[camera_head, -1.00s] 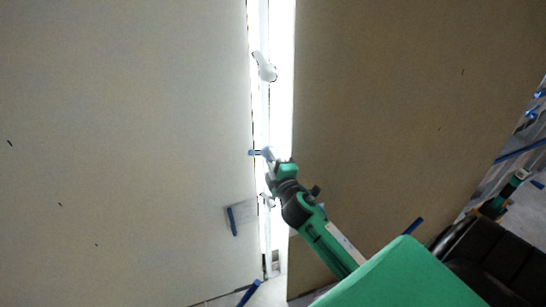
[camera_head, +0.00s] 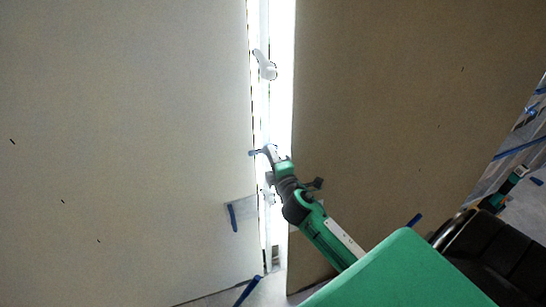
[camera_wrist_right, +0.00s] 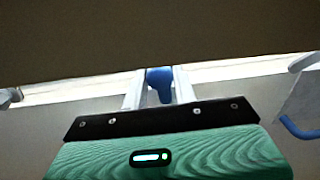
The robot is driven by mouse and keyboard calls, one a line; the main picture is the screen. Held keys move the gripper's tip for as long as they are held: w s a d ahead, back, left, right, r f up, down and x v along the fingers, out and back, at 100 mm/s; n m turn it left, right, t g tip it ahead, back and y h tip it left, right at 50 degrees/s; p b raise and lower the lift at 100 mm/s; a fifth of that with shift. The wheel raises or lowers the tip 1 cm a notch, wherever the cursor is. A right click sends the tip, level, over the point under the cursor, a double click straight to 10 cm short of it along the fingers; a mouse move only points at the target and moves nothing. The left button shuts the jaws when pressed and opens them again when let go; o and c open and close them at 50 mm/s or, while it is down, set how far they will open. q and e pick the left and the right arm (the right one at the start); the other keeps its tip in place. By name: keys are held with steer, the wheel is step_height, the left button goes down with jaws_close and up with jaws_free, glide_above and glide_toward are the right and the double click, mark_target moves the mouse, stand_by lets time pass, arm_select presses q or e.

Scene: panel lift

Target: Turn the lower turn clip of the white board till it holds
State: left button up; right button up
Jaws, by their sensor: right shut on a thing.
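The white board (camera_head: 130,150) is the large pale panel filling the left of the head view. A small blue turn clip (camera_head: 254,152) shows at its right edge, beside the bright gap. My right gripper (camera_head: 270,152) is at this clip, and its fingers partly cover it. In the right wrist view, the blue clip (camera_wrist_right: 160,80) sits between the two pale fingers of my right gripper (camera_wrist_right: 159,90), which is shut on it. The clip's exact angle is hard to tell. My left gripper is not in view.
A brown panel (camera_head: 400,110) stands right of the bright gap. A white clip (camera_head: 265,66) is higher in the gap. A blue handle (camera_head: 233,217) on a pale plate is low on the white board. Another blue piece (camera_head: 247,291) lies near the floor.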

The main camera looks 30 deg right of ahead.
steer(key=o, duration=0.7)
steer(key=shift+s, duration=0.1)
steer(key=b+v, duration=0.4)
steer(key=v, duration=0.9)
steer(key=shift+s, duration=0.35)
steer(key=shift+f, duration=0.2)
